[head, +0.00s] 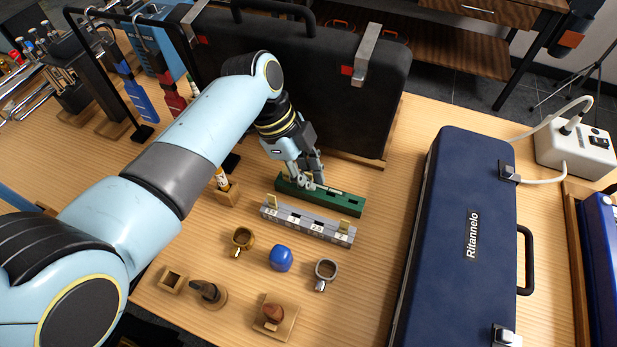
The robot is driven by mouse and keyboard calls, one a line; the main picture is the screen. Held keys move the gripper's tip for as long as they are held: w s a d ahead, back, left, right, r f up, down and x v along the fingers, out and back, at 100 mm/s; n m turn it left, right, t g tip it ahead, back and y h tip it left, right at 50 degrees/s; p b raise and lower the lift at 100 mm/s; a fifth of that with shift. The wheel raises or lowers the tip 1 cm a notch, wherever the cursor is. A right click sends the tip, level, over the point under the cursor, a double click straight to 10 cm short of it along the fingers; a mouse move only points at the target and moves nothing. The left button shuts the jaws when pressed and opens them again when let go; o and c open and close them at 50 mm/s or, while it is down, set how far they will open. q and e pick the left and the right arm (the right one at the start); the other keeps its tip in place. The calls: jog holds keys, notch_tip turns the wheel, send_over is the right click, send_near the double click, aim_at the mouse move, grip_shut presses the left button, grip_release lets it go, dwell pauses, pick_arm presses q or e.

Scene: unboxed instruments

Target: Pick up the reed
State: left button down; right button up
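My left gripper (309,182) reaches down from the upper left, with its fingertips at the top of a long green holder (345,206). A small pale piece shows at the fingertips, but I cannot tell whether it is a reed or whether the fingers grip it. In front of the green holder lies a grey rack (305,231) with numbered slots. Two tan, reed-like pieces stand in it, one near the left end (271,201) and one near the right end (343,226). My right gripper is out of view.
A large black case (330,85) stands close behind the green holder. A closed navy case (455,250) lies to the right. A brass ring (243,240), a blue round object (281,258), a silver ring (326,271) and small wooden stands (275,316) are in front.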

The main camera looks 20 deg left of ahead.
pick_arm(q)
notch_tip(320, 180, up, 18)
jog(key=p, duration=0.1)
notch_tip(320, 180, up, 10)
jog(key=f+p, duration=0.1)
jog(key=p, duration=0.8)
send_over(309, 174)
jog(key=s+f, duration=0.2)
jog(key=f, duration=0.5)
jog(key=s+f+b, duration=0.1)
jog(key=s+f, duration=0.1)
jog(key=f, duration=0.6)
jog(key=s+f+b, duration=0.1)
jog(key=s+f, duration=0.1)
jog(key=f, duration=0.6)
jog(key=shift+s+a+f, duration=0.15)
jog(key=shift+s+a, duration=0.05)
jog(key=shift+s, duration=0.1)
jog(key=shift+p, duration=0.55)
jog(key=shift+f, duration=0.6)
dwell(0.6)
